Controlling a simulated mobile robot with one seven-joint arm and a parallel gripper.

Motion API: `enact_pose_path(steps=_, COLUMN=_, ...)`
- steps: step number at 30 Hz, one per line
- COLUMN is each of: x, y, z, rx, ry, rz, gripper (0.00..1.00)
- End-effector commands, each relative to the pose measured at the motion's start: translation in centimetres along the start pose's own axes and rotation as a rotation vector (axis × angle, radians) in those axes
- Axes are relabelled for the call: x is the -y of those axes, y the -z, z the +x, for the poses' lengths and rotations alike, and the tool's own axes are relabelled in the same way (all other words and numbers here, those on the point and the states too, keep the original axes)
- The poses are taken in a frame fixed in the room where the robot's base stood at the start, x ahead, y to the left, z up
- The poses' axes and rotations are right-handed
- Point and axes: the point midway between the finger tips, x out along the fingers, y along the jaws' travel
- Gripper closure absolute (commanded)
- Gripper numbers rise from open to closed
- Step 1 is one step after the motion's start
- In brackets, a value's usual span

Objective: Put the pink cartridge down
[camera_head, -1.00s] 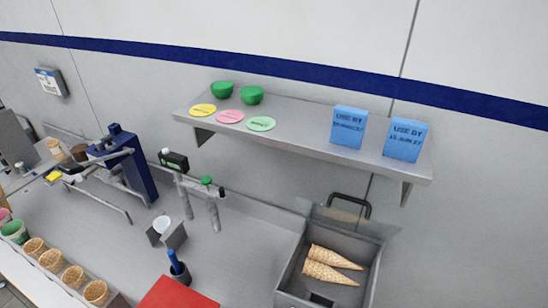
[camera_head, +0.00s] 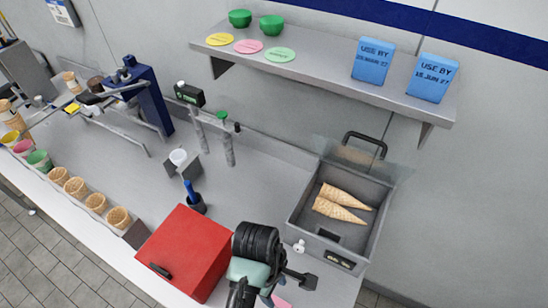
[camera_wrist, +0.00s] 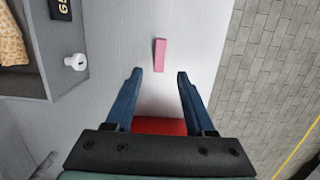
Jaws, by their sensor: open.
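The pink cartridge (camera_wrist: 160,55) lies on the grey counter just ahead of my fingers in the wrist view. In the head view only a pink piece of it (camera_head: 282,303) shows at the bottom edge, by my gripper. My gripper (camera_wrist: 159,73) is open, with its two blue fingers apart and nothing between them. The cartridge is beyond the fingertips and does not appear to touch them.
A red box (camera_head: 190,252) stands left of my arm on the counter (camera_head: 120,185). A metal bin (camera_head: 297,223) with waffle cones is behind my gripper, at right. The counter's front edge drops to the tiled floor (camera_wrist: 265,75). Bare counter surrounds the cartridge.

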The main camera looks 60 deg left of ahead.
Motion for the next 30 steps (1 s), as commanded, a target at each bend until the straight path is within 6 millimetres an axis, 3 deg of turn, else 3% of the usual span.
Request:
enact_pose_path(steps=6, x=-0.1, y=0.0, z=-2.1, rx=0.0, ry=-0.001, rz=0.0, gripper=0.46)
enact_pose_path(steps=14, x=-0.1, y=0.0, z=-2.3, rx=0.0, ry=-0.003, rz=0.003, gripper=0.46)
enact_pose_path(steps=17, x=-1.8, y=-0.5, z=-3.1, rx=-0.015, ry=-0.057, rz=0.059, gripper=0.46)
enact_pose_path(steps=19, x=-4.7, y=-1.5, z=-4.9, rx=-0.045, ry=-0.159, rz=0.162, gripper=0.46)
enact_pose_path(steps=23, x=-12.6, y=-5.8, z=-11.4, rx=-0.152, ry=-0.465, rz=0.471, gripper=0.46)
enact_pose_path(steps=25, x=-16.4, y=-9.4, z=-16.4, rx=-0.231, ry=-0.661, rz=0.655, gripper=0.46)
enact_pose_path(steps=27, x=-19.0, y=-13.4, z=-21.9, rx=-0.32, ry=-0.851, rz=0.82, gripper=0.46)
enact_pose_path(steps=29, x=-20.4, y=-16.8, z=-26.9, rx=-0.402, ry=-1.015, rz=0.944, gripper=0.46)
enact_pose_path(steps=30, x=-20.7, y=-19.2, z=-30.2, rx=-0.46, ry=-1.124, rz=1.018, gripper=0.46)
